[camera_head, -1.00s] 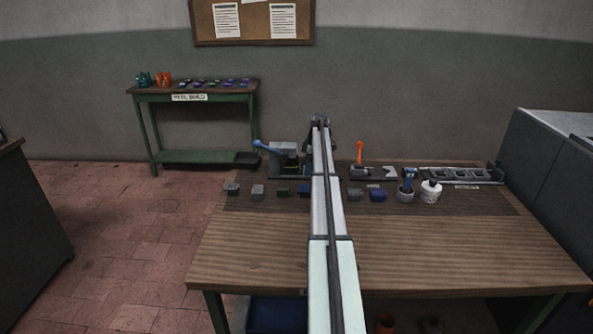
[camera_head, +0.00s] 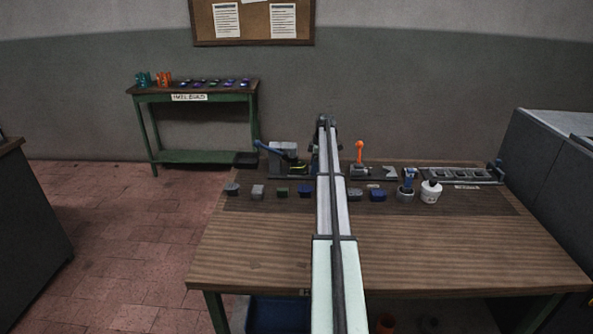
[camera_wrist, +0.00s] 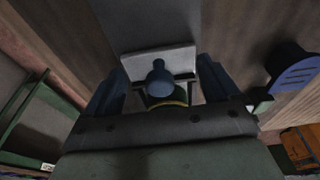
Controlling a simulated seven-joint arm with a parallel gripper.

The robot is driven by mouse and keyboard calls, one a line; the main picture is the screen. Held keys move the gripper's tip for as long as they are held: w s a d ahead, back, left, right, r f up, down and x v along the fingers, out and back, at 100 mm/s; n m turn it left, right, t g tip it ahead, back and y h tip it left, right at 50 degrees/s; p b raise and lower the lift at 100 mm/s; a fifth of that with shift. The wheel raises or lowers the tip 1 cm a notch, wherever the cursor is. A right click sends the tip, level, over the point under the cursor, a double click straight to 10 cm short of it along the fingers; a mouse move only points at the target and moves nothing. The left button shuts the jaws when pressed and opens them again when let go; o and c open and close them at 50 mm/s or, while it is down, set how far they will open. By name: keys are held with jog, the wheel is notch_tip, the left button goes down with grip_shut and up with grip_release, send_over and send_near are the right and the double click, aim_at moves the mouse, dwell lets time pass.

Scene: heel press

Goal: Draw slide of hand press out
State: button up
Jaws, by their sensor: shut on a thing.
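The hand press (camera_head: 285,158) stands at the back of the bench, a grey body with a blue lever (camera_head: 268,148), left of my arm. A yellow-green strip shows low in its opening. My gripper (camera_wrist: 159,73) is hidden behind my arm in the head view. A round blue-grey knob (camera_wrist: 160,79) shows between the fingers. The exact contact is too dark to see.
Several small blocks (camera_head: 258,192) lie in front of the press. The bench front is clear.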

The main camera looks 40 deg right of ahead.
jog(key=shift+s+d, duration=3.6)
jog(key=shift+d, duration=0.1)
jog(key=o, duration=0.5)
jog(key=shift+r, duration=1.75)
jog(key=shift+r, duration=1)
jog(key=shift+r, duration=0.15)
jog(key=shift+r, duration=1.35)
